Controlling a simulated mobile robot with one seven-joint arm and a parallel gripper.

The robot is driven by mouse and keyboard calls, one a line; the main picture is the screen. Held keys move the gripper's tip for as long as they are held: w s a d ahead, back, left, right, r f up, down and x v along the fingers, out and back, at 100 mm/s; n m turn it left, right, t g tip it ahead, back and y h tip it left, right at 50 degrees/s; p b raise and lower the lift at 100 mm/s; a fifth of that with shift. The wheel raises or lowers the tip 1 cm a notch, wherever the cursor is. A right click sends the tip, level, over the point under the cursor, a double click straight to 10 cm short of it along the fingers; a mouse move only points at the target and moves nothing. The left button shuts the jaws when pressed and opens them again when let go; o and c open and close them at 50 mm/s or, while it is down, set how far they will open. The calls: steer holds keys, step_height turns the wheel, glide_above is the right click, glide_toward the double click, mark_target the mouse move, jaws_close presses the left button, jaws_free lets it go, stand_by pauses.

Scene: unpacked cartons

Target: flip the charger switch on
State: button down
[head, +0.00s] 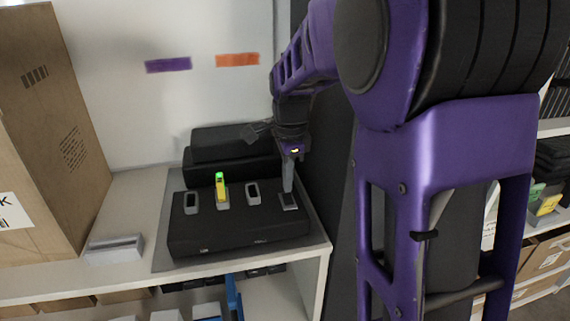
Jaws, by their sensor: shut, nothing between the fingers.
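The black charger (240,231) sits on a grey mat on top of a white shelf, with a row of several grey-framed sockets along its top. A yellow device with a green top (220,188) stands upright in one socket. My gripper (288,188) points down at the right end of the charger, with its fingers shut and empty. The fingertips are at or just above the rightmost grey-framed fitting (289,202), which may be the switch. I cannot tell whether they touch it, and the fingers partly cover it. The switch's position is too small to read.
A large cardboard carton (55,130) stands at the left. A black stepped block (222,150) is behind the charger against the wall. A small grey tray (114,248) lies left of the mat. The shelf's right edge is close to my gripper. More shelves stand at far right.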

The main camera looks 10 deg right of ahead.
steer(key=shift+w+f, duration=0.1)
steer(key=shift+f, duration=0.7)
steer(key=shift+f, duration=0.25)
steer(key=shift+s+r, duration=0.1)
steer(key=shift+s, duration=0.65)
steer(key=shift+r, duration=0.15)
